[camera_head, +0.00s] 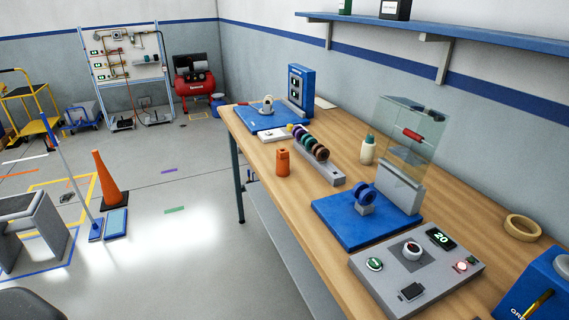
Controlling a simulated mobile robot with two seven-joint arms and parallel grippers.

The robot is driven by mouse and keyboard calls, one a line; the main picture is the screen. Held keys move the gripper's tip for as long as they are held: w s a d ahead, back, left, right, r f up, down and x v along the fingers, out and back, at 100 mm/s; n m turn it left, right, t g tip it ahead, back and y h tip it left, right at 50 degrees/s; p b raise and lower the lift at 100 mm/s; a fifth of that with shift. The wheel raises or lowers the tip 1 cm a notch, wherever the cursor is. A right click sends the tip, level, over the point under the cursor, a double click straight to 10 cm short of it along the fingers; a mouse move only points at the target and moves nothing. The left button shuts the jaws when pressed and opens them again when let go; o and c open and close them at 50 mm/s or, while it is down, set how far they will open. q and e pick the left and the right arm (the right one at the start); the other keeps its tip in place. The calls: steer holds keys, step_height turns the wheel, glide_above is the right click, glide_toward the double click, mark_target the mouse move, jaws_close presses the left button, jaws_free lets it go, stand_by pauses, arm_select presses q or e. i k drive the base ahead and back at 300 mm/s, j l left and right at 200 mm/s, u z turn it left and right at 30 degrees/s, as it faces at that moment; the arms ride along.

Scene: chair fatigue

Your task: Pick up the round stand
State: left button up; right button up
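A round tan ring (522,228) lies flat on the wooden workbench (465,210) at the right, near the wall. It is open in the middle and looks like the round stand, though I cannot be sure. Nothing touches it. Neither of my grippers is in view.
Left of the ring is a grey control panel (447,277) with a lit 20. A blue machine (553,285) stands at the bench's right end. A blue-based fixture with a clear guard (413,130) stands further left.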

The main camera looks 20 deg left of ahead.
mark_target(283, 170)
steer(key=i+j+z, duration=0.15)
steer(key=j, duration=0.2)
steer(key=i+j+z, duration=0.15)
steer(key=j, duration=0.15)
steer(key=i+j+z, duration=0.15)
steer(key=j, duration=0.25)
steer(key=j+z, duration=0.15)
steer(key=j, duration=0.2)
steer(key=i+j+z, duration=0.15)
steer(key=j, duration=0.25)
